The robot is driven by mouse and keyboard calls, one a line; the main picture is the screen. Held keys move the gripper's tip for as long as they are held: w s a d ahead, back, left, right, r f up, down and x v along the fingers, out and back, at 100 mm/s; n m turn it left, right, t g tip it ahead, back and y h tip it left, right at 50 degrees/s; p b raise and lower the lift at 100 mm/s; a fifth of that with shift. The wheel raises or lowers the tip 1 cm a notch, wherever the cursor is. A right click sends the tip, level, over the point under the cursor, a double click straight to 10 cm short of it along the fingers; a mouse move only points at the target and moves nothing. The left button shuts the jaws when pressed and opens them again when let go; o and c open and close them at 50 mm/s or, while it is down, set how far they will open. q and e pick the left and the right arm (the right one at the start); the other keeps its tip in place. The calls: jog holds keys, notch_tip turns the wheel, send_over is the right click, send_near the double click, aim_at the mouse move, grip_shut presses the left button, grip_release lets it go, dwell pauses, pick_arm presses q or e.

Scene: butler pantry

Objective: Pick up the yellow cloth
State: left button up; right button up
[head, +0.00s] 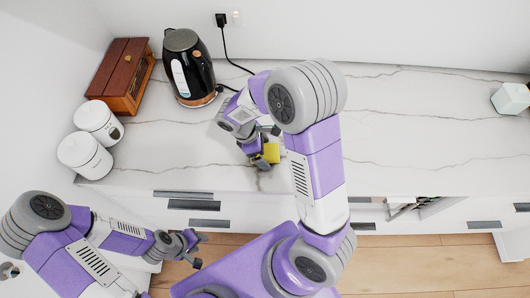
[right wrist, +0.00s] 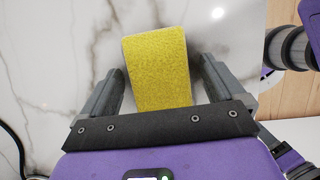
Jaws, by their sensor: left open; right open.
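The yellow cloth (head: 271,153) lies on the white marble counter near its front edge. In the right wrist view the cloth (right wrist: 158,70) shows as a yellow block with a rough surface. My right gripper (head: 262,160) is open at the cloth. In the right wrist view its two fingers stand on either side of the cloth, with a gap on each side; the cloth's near end is hidden behind the gripper's body. My left gripper (head: 190,247) is open and empty, low in front of the drawers, away from the cloth.
A black kettle (head: 188,72) stands behind my right gripper, with its cord running to a wall socket. A wooden box (head: 118,78) and two white canisters (head: 97,122) (head: 84,157) stand at the left. A pale box (head: 510,99) is far right. The counter's right half is mostly clear.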

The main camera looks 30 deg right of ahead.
jog(key=shift+f, duration=0.1)
jog(key=shift+c, duration=0.2)
jog(key=c, duration=1)
notch_tip(320, 180, up, 10)
jog(key=p, duration=0.2)
jog(key=o, duration=0.4)
jog(key=c, duration=0.3)
